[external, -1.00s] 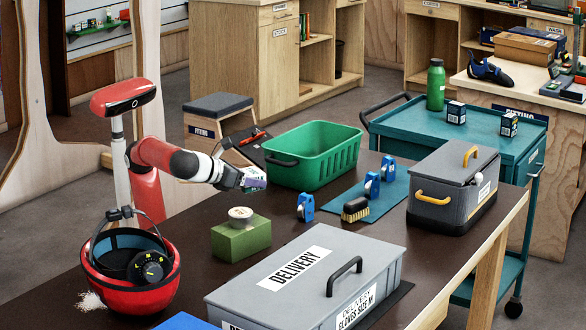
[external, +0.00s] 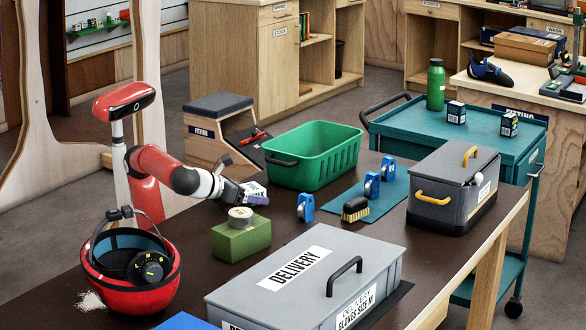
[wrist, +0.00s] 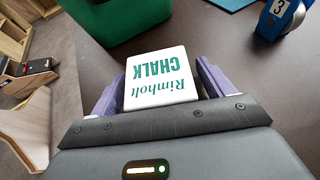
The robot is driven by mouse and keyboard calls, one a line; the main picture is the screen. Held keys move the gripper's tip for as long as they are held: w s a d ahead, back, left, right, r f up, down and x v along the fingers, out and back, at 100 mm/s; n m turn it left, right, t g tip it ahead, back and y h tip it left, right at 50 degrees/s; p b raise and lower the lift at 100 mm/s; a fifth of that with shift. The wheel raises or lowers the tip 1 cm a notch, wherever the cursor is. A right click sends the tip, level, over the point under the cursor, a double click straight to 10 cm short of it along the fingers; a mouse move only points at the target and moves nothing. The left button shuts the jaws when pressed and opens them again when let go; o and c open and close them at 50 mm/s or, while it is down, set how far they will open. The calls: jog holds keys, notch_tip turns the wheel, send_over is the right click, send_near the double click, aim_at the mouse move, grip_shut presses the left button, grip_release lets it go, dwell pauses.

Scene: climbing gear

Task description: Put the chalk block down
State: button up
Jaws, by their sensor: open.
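The chalk block (wrist: 161,78) is a white block with green "Rimholt CHALK" lettering. In the wrist view it lies between the two purple fingers of my gripper (wrist: 162,90), which is open around it. Whether either finger still touches its sides is hard to tell. In the external view the chalk block (external: 255,187) shows in part at my gripper (external: 254,197), low over the brown table (external: 300,232). Its underside is hidden, so contact with the table cannot be seen.
The green bin (external: 315,155) stands just behind the block. A green block (external: 241,240) with a round tin (external: 241,213) on it is in front. Blue numbered devices (external: 306,207) and a brush (external: 356,209) are to the right. A red helmet (external: 130,285) is front left.

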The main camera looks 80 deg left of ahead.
jog(key=shift+s+d+r, duration=0.1)
jog(key=shift+s+r, duration=0.1)
jog(key=shift+r, duration=0.1)
jog(key=p+v, duration=0.3)
jog(key=v, duration=0.7)
jog(key=shift+s+d+r+p, duration=0.1)
jog(key=shift+s+d+p, duration=0.15)
jog(key=shift+p, duration=0.15)
jog(key=shift+s+r, duration=0.1)
jog(key=shift+s, duration=0.35)
